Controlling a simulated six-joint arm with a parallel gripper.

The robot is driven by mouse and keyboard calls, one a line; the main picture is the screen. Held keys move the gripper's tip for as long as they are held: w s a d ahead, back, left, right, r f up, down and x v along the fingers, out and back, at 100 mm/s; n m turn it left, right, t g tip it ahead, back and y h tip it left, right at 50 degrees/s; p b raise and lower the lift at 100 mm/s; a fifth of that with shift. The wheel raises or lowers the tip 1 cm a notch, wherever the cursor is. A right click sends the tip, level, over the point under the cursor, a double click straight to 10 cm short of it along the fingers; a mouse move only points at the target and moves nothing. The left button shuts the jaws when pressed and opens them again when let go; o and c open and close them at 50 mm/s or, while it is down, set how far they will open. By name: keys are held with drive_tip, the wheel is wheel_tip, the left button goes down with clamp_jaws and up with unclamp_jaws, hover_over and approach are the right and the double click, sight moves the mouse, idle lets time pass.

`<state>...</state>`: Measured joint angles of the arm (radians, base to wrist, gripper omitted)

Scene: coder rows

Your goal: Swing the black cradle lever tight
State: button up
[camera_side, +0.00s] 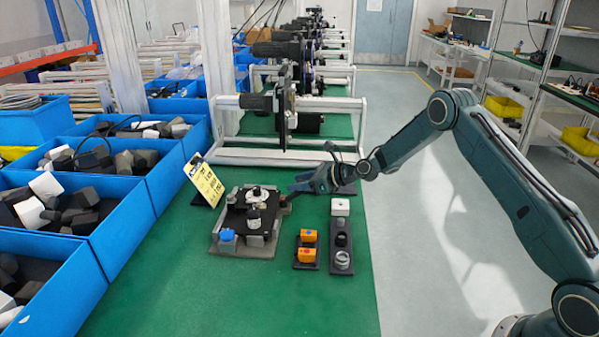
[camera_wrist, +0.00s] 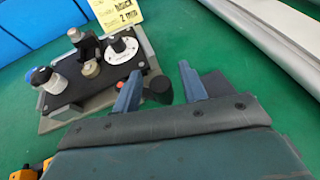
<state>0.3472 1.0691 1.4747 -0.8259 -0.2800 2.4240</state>
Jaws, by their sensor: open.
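The fixture is a black-topped unit on a grey base plate (camera_side: 240,251), left of centre on the green bench. It carries a white dial (camera_wrist: 122,48), an upright black block (camera_wrist: 84,46) and a blue-capped white cylinder (camera_wrist: 42,76). A short black knob (camera_wrist: 157,90), apparently the end of the cradle lever, sits at the fixture's right side, by a red button (camera_wrist: 119,85). My gripper (camera_side: 292,188) is at that side; in the wrist view its open fingers (camera_wrist: 159,72) have the knob between them, with gaps showing. The lever's shaft is hidden.
A yellow note card (camera_side: 204,182) stands behind the fixture. Orange blocks (camera_side: 307,246) and a dark strip holding a white block (camera_side: 340,207) lie to the right. Blue bins (camera_side: 110,237) line the left; a white frame (camera_side: 280,157) stands behind. The front bench is clear.

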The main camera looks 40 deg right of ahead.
clamp_jaws()
drive_tip(key=shift+s+m+h, duration=0.2)
drive_tip(key=shift+m+h, duration=0.1)
drive_tip(key=shift+s+a+m+t+h, duration=0.1)
drive_tip(key=shift+s+m+t+h, duration=0.35)
drive_tip(key=shift+m+h, duration=0.45)
drive_tip(key=shift+s+a+m+t+h, duration=0.1)
drive_tip(key=shift+s+m+t+h, duration=0.1)
drive_tip(key=shift+s+m+h, duration=0.5)
drive_tip(key=shift+s+a+m+t+h, duration=0.1)
drive_tip(key=shift+s+m+t+h, duration=0.25)
drive_tip(key=shift+m+h, duration=0.65)
drive_tip(key=shift+r+h, duration=0.1)
drive_tip(key=shift+h, duration=0.3)
unclamp_jaws()
drive_tip(key=shift+s, duration=0.25)
